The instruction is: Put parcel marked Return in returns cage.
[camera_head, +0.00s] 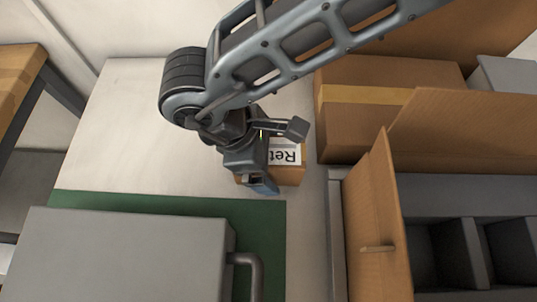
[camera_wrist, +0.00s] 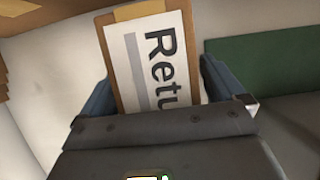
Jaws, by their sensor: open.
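My gripper (camera_head: 278,158) is open over the parcel, with one finger on either side. I cannot tell whether the fingers touch it. I cannot make out a returns cage in either view.
A taped cardboard carton (camera_head: 365,135) stands right of the parcel. A grey case with a handle (camera_head: 120,255) sits on a green mat (camera_head: 265,230) at the lower left. Pale surface is clear left of my gripper.

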